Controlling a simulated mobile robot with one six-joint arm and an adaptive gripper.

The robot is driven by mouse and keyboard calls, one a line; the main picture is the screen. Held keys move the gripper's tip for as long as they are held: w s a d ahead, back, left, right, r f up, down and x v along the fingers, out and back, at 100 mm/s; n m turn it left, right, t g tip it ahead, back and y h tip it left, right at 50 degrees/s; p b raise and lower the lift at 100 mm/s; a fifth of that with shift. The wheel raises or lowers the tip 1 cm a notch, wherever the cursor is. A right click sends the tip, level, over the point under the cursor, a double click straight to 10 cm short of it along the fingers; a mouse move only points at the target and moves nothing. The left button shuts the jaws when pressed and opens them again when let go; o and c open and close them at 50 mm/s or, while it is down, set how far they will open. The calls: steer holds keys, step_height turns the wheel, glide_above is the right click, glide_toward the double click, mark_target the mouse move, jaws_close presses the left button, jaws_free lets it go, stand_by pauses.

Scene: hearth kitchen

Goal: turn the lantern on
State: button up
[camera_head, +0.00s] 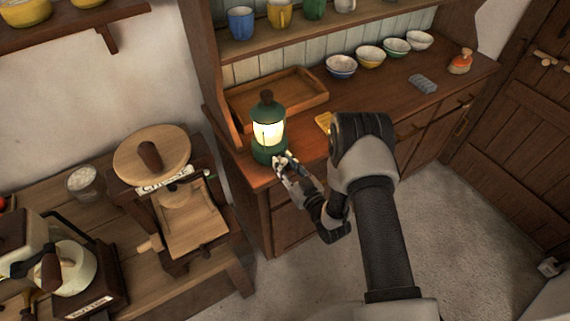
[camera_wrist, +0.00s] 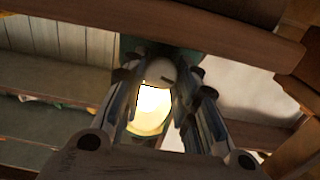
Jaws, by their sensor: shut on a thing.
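The green lantern (camera_head: 268,153) stands upright at the left front end of the wooden dresser top, and its window glows pale yellow. My gripper (camera_head: 281,161) is at the lower front of the lantern, at its base. In the wrist view the bright lantern window (camera_wrist: 152,105) shows between the two fingers. A small grey round knob (camera_wrist: 156,71) on the lantern lies between the fingertips, and my gripper (camera_wrist: 158,78) is shut on it. The exact contact is blurred in the wrist view and partly hidden by the fingers in the head view.
A wooden tray (camera_head: 305,88) lies behind the lantern. A yellow item (camera_head: 323,122) lies to its right, partly behind my arm. Several bowls (camera_head: 370,57) stand along the dresser back. A wooden press-like device (camera_head: 190,215) stands on the lower bench at left.

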steer(key=c, duration=0.4)
steer(key=shift+f+n+b, duration=0.1)
steer(key=shift+n+b, duration=0.5)
steer(key=shift+n, duration=0.9)
steer(key=o, duration=1.1)
steer(key=shift+c, duration=0.2)
